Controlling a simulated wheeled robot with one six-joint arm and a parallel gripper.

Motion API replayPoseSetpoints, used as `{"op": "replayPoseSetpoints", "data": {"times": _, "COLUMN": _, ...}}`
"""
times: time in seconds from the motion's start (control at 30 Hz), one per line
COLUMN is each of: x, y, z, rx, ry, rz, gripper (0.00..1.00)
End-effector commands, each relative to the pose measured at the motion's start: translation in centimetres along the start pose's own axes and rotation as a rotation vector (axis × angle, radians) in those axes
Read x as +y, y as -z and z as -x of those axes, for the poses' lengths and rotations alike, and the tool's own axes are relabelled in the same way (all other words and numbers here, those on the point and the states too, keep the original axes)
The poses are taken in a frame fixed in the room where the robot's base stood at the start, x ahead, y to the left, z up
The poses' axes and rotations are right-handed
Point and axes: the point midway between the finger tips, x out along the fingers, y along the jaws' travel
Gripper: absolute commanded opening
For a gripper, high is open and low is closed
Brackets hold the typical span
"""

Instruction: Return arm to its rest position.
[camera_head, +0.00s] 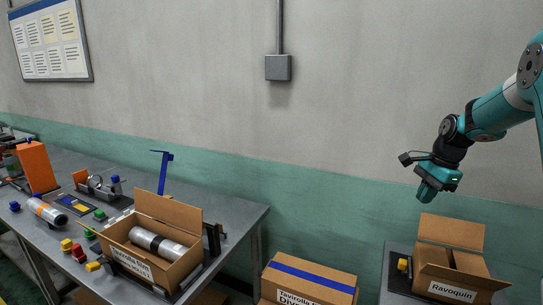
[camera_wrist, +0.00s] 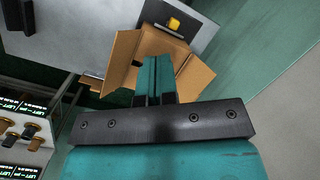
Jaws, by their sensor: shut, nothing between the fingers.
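My gripper (camera_head: 425,192) hangs in the air at the right of the head view, above an open cardboard box labelled Ravoqin (camera_head: 456,290). The fingers point downward and are shut with nothing between them. In the wrist view, the closed teal fingers of my gripper (camera_wrist: 157,62) show in front of the open box (camera_wrist: 190,72), hiding part of its inside. The gripper is apart from the box. My arm (camera_head: 490,112) reaches in from the right edge of the head view.
An open box with a film roll (camera_head: 158,243) stands on the workbench (camera_head: 235,212) at left. A taped closed box (camera_head: 308,282) is between the bench and the right table. A yellow button (camera_wrist: 174,23) sits beyond the Ravoqin box. A control panel (camera_wrist: 22,130) is at left in the wrist view.

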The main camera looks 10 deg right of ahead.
Motion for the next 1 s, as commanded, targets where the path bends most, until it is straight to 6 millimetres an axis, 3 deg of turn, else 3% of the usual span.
{"op": "replayPoseSetpoints", "data": {"times": 0.03, "x": -0.1, "y": -4.2, "z": 0.6, "rx": -0.009, "ry": 0.000, "rz": 0.144, "gripper": 0.00}}
{"op": "replayPoseSetpoints", "data": {"times": 0.1, "x": 0.4, "y": -9.3, "z": 1.2, "rx": -0.024, "ry": 0.003, "rz": 0.343, "gripper": 0.00}}
{"op": "replayPoseSetpoints", "data": {"times": 0.27, "x": 4.0, "y": -20.5, "z": 2.2, "rx": -0.066, "ry": 0.013, "rz": 0.816, "gripper": 0.00}}
{"op": "replayPoseSetpoints", "data": {"times": 0.4, "x": 9.8, "y": -28.9, "z": 2.8, "rx": -0.112, "ry": 0.035, "rz": 1.247, "gripper": 0.00}}
{"op": "replayPoseSetpoints", "data": {"times": 0.5, "x": 15.2, "y": -33.5, "z": 2.9, "rx": -0.150, "ry": 0.058, "rz": 1.556, "gripper": 0.00}}
{"op": "replayPoseSetpoints", "data": {"times": 0.6, "x": 20.4, "y": -36.4, "z": 2.8, "rx": -0.187, "ry": 0.085, "rz": 1.825, "gripper": 0.00}}
{"op": "replayPoseSetpoints", "data": {"times": 0.73, "x": 25.4, "y": -38.1, "z": 2.5, "rx": -0.225, "ry": 0.119, "rz": 2.075, "gripper": 0.00}}
{"op": "replayPoseSetpoints", "data": {"times": 0.83, "x": 27.4, "y": -38.5, "z": 2.4, "rx": -0.241, "ry": 0.133, "rz": 2.175, "gripper": 0.00}}
{"op": "replayPoseSetpoints", "data": {"times": 1.0, "x": 28.1, "y": -38.6, "z": 2.3, "rx": -0.248, "ry": 0.138, "rz": 2.212, "gripper": 0.00}}
